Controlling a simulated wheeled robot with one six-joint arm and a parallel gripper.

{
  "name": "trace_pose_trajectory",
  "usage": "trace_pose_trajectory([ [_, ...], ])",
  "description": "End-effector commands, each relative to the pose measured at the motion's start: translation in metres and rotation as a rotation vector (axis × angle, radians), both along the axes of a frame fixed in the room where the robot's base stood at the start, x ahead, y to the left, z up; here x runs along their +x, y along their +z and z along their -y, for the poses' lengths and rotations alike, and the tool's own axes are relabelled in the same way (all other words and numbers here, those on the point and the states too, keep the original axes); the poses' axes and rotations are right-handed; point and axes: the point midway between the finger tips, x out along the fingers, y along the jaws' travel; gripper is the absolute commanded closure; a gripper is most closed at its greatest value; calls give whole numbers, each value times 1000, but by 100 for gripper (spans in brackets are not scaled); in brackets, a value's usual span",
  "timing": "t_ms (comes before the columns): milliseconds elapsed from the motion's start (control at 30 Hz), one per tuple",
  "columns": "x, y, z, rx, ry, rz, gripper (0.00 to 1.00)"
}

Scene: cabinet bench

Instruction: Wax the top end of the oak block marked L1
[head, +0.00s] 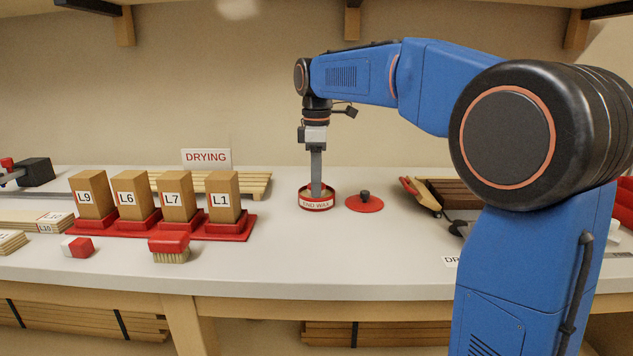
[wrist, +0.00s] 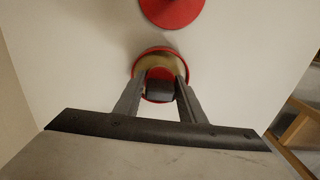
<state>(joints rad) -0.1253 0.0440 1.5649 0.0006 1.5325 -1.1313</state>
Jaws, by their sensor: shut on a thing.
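The oak block marked L1 (head: 222,198) stands upright at the right end of a row of similar blocks, in a red holder; its top end is bare to view. The round red tin labelled END WAX (head: 317,203) stands open to its right. In the wrist view the tin (wrist: 138,72) shows yellowish wax inside its rim. My gripper (head: 316,186) points straight down into the tin. In the wrist view my gripper (wrist: 159,85) is shut on a small dark piece (wrist: 158,90) with red beneath it. Its lower part is hidden by the fingers and tin.
Blocks L9 (head: 92,195), L6 (head: 132,196) and L7 (head: 176,197) stand left of L1. A red brush (head: 169,243) lies in front. The red lid (head: 364,204) lies right of the tin. Slats lie behind under a DRYING sign (head: 206,158). The bench front centre is clear.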

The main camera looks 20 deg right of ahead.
Motion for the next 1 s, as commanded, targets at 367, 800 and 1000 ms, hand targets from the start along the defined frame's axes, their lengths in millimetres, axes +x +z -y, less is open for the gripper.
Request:
trace_pose_trajectory([
  [367,0,-2,0,0,0,-3,82],
  [800,0,13,0,-1,0,-1,82],
  [1000,0,27,0,0,0,-1,82],
])
